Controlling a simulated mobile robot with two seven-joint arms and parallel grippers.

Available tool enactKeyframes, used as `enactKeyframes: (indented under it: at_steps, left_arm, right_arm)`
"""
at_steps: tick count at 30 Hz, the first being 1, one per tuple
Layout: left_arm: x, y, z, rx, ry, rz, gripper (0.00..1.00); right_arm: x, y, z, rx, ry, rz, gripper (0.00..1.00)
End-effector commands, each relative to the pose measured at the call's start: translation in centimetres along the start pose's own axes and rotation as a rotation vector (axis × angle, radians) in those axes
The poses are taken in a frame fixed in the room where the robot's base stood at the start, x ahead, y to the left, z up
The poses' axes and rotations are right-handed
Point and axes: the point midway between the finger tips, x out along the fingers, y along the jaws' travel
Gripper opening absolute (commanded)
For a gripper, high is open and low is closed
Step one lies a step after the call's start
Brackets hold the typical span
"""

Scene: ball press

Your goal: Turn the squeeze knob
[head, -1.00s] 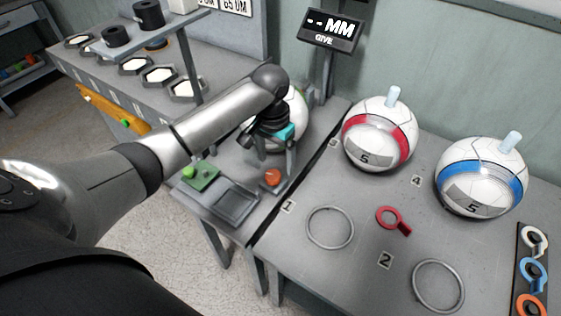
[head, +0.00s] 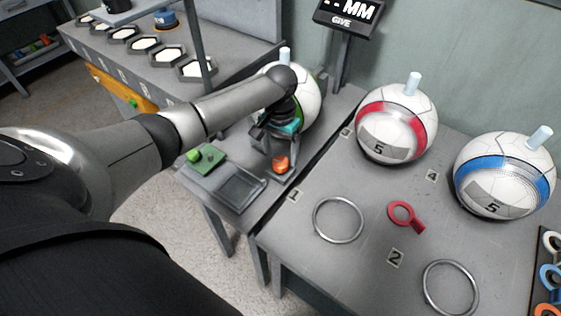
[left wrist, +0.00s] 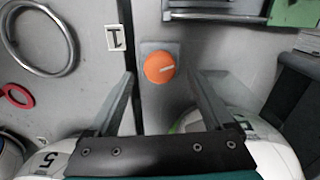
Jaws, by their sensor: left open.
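My left gripper (left wrist: 161,78) is open, with one finger to each side of the knob in that view and nothing held. In the head view my left gripper (head: 279,145) hangs just above and behind the knob. I cannot tell whether a finger touches it. My right gripper is not in view.
A white and green ball (head: 305,103) stands behind my left gripper, partly hidden. A green pad with a green button (head: 204,158) and a grey tray (head: 240,188) lie left of the knob. Red-banded (head: 396,125) and blue-banded (head: 503,180) balls stand on the right table.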

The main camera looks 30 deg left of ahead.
Motion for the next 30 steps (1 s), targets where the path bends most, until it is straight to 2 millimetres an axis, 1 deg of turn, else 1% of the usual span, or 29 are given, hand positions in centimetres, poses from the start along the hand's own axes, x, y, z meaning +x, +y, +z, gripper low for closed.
enactKeyframes:
  at_steps: [1,6,10,17,30]
  left_arm:
    - [1.0,0.0,0.0,-0.001,-0.001,0.000,0.85]
    - [2.6,0.0,0.0,0.001,0.000,0.000,0.85]
    - [2.9,0.0,0.0,0.001,0.000,0.000,0.85]
    - [2.9,0.0,0.0,0.001,0.001,0.000,0.85]
    - [2.9,0.0,0.0,0.001,0.001,0.000,0.36]
  right_arm:
    - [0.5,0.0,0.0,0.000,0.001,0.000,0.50]
    - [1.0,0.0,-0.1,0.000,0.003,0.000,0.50]
    - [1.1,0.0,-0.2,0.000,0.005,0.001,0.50]
    - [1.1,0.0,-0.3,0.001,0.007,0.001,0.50]
    - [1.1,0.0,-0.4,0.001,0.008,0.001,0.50]
